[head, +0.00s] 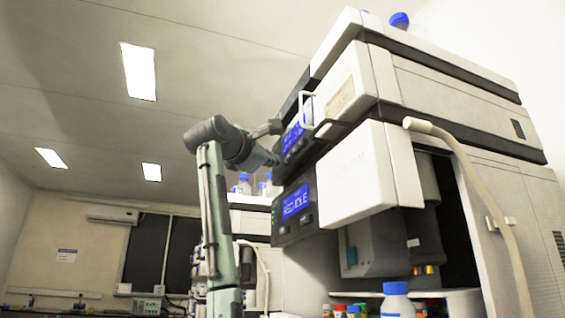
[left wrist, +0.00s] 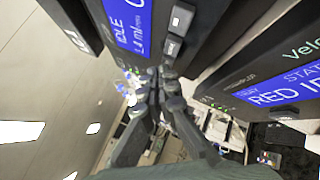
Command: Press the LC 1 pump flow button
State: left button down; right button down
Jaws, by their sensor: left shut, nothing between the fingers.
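The column stack (head: 435,95) stands at the right in the head view. Its upper blue display (head: 293,132) reads "IDLE" with what looks like "mL/min" in the left wrist view (left wrist: 130,22). In the head view the left gripper (head: 272,157) is at the panel's lower edge. My right gripper is not in view.
A white door (head: 358,178) juts out right of the panels. Open room lies left.

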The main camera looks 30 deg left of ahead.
pick_arm(q)
jog(key=shift+w+d, duration=0.15)
dwell(0.5)
jog(key=shift+s+a, duration=0.55)
jog(key=shift+s, duration=0.1)
jog(key=s+a+b, duration=0.1)
jog(key=s+a, duration=0.2)
jog(key=shift+s+a, duration=0.15)
jog(key=shift+s, duration=0.25)
dwell(0.8)
